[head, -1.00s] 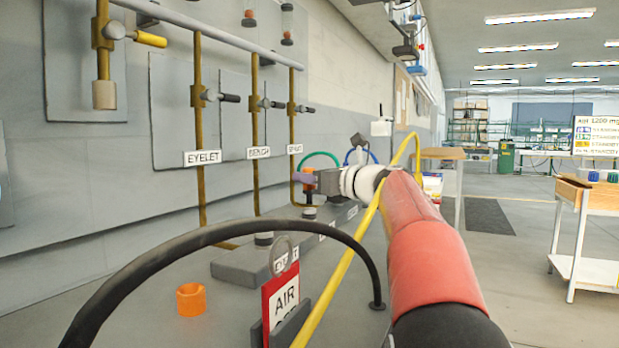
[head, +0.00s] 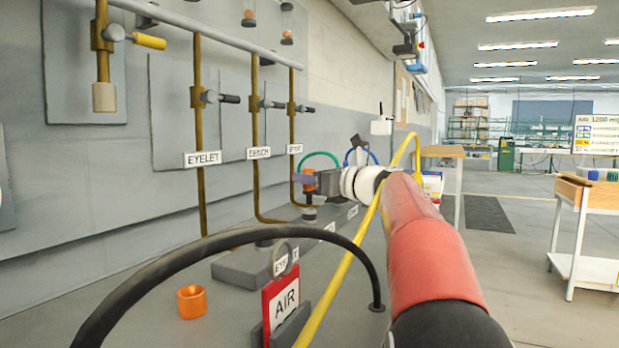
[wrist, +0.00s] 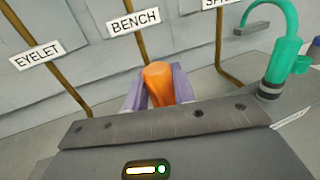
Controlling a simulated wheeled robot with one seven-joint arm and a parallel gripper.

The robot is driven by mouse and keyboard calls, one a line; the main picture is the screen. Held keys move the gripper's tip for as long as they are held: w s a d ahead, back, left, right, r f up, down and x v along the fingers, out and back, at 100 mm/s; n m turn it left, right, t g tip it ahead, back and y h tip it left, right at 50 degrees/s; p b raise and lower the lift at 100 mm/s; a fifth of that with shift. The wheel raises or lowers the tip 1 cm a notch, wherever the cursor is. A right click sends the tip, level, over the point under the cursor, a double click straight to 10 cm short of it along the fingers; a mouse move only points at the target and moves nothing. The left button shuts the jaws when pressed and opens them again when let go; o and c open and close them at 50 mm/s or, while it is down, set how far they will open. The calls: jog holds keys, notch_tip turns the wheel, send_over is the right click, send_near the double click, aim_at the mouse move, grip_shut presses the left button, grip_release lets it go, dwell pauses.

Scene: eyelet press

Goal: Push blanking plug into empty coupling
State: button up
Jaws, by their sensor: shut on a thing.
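My gripper (head: 305,180) is shut on an orange blanking plug (wrist: 160,84), whose rounded body shows between the purple fingers in the wrist view. In the head view a little of the plug (head: 309,186) shows at the fingertips. A dark and pale coupling (head: 309,213) stands on the bench just below the plug. The plug seems upright over it, but I cannot tell whether they touch. In the wrist view the gripper body hides the plug's lower end and this coupling.
A coupling with a green hose (wrist: 272,85) stands close at the right. A black hose (head: 215,243) arches across the foreground. A yellow hose (head: 345,250) runs beside my arm. An orange cup-shaped piece (head: 192,302) and a red AIR tag (head: 283,300) are on the near bench.

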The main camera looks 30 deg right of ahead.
aim_at(309, 190)
jog(key=shift+f, duration=0.4)
dwell(0.8)
jog(key=shift+p, duration=0.65)
dwell(1.4)
jog(key=shift+f+b, duration=0.95)
jog(key=shift+f, duration=0.45)
jog(key=o, duration=1.1)
jog(key=shift+c, duration=0.2)
jog(key=shift+r, duration=0.1)
jog(key=shift+r+p, duration=2.1)
jog(key=shift+r, duration=0.4)
